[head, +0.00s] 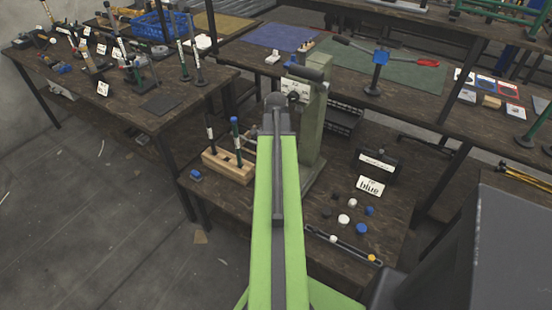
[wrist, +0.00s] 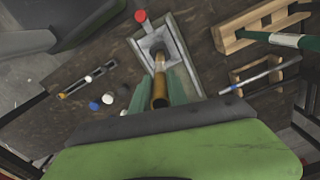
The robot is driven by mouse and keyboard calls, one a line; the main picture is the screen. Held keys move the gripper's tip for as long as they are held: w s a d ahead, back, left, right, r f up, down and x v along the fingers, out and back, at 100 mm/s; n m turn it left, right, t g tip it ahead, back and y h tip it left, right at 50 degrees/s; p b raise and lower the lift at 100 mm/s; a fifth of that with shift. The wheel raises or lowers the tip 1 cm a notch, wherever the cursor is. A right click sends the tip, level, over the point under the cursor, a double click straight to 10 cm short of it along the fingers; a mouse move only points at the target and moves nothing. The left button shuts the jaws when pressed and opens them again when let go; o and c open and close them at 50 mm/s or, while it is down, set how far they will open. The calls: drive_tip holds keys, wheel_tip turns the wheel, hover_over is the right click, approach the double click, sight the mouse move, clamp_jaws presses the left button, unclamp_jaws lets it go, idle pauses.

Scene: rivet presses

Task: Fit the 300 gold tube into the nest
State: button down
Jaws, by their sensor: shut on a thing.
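In the wrist view, my gripper (wrist: 165,84) is shut on a gold tube (wrist: 160,92), which shows between its two grey-green fingers. The tube's far end points toward the nest, a grey square fitting (wrist: 147,41) on a pale metal plate at the top middle. I cannot tell whether that end is inside the nest or just short of it. In the head view, my green arm reaches toward the green press (head: 314,130), and the arm hides my gripper, the tube and the nest. I cannot read a number on the tube.
A wooden rack (head: 228,167) with upright tools stands left of the press. A red knob (wrist: 141,16) is beside the nest. Tables with tools stand behind and left.

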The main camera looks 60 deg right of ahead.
drive_tip(key=shift+f, duration=0.2)
drive_tip(key=c, duration=1.2)
unclamp_jaws()
drive_tip(key=shift+r, duration=0.15)
wheel_tip(320, 180, up, 12)
drive_tip(key=p, duration=1.2)
